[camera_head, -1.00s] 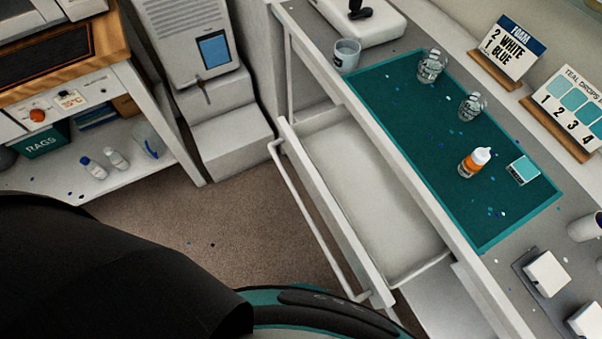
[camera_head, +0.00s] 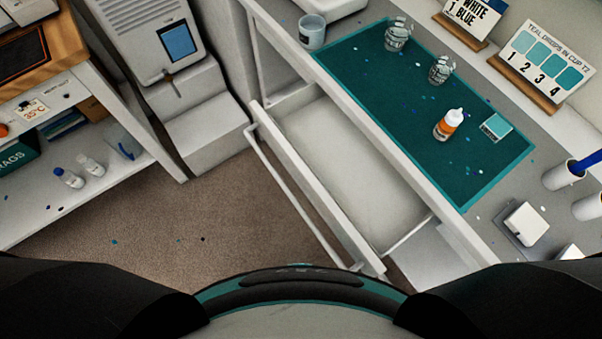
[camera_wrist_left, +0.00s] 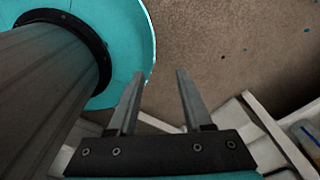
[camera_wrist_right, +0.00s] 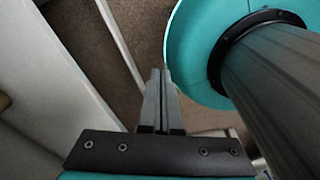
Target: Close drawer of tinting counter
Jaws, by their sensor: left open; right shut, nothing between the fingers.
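The tinting counter (camera_head: 420,195) runs diagonally across the right of the head view. Its white drawer (camera_head: 345,175) stands pulled out toward the floor and looks empty inside. The long bar handle (camera_head: 300,205) is on the drawer's front. Neither gripper shows in the head view. In the left wrist view my left gripper (camera_wrist_left: 158,75) is open and empty above the floor beside my base. In the right wrist view my right gripper (camera_wrist_right: 159,75) is shut and empty, with white furniture surfaces to its left that I cannot identify for sure.
On the teal mat (camera_head: 385,105) stand two clear cups (camera_head: 398,36) and an orange-labelled bottle (camera_head: 448,124). A grey machine (camera_head: 160,50) and a shelf (camera_head: 90,205) with small bottles stand at the left.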

